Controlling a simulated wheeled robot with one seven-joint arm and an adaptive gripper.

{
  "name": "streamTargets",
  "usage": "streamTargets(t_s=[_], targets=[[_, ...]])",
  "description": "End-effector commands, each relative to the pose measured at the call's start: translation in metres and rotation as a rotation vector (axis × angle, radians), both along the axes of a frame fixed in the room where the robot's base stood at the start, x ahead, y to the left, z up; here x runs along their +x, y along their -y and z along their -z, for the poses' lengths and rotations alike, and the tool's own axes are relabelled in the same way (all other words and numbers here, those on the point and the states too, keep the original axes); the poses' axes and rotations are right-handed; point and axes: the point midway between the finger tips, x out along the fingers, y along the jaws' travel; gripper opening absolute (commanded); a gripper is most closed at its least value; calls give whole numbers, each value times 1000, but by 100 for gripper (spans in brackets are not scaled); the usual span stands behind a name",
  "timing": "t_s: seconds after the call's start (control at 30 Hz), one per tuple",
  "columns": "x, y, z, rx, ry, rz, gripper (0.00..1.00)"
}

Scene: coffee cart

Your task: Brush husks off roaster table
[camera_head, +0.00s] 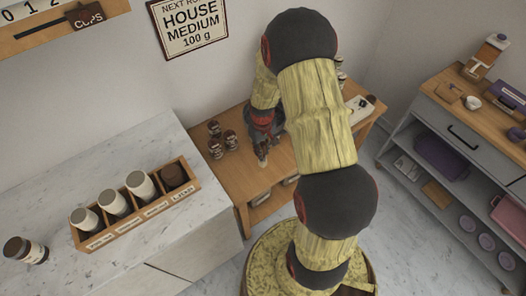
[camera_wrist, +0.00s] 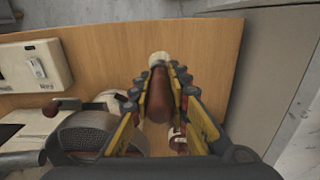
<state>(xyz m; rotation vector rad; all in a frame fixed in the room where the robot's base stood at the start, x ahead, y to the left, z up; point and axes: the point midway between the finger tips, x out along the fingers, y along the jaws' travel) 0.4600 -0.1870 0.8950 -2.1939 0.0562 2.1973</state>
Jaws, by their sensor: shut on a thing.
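My gripper (camera_wrist: 160,84) is shut on a brush (camera_wrist: 158,98) with a brown handle and pale bristles (camera_wrist: 159,58). In the head view my gripper (camera_head: 262,122) is over the wooden roaster table (camera_head: 226,178), partly hidden by my own arm. The pale brush tip (camera_head: 262,161) is low over the tabletop; I cannot tell whether it touches. The wrist view shows bare wood (camera_wrist: 210,48) around the bristles. I cannot make out any husks in either view. The roaster's metal drum (camera_wrist: 84,134) is at the lower left of the wrist view.
Several dark jars (camera_head: 231,140) stand left of my gripper. A cream device (camera_wrist: 36,68) sits on the table beside the roaster. A grey marble counter (camera_head: 60,190) with a cup rack (camera_head: 140,215) is at left, and a shelf cart (camera_head: 440,110) at right.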

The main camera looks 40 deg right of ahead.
Motion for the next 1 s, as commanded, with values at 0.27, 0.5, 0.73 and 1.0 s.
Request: streamTargets(t_s=[0.27, 0.5, 0.73, 1.0], targets=[[0, 0, 0, 0, 0, 0, 0], [4, -1, 5, -1, 3, -1, 0], [6, -4, 5, -1, 1, -1, 0], [4, -3, 10, 0, -1, 0, 0]])
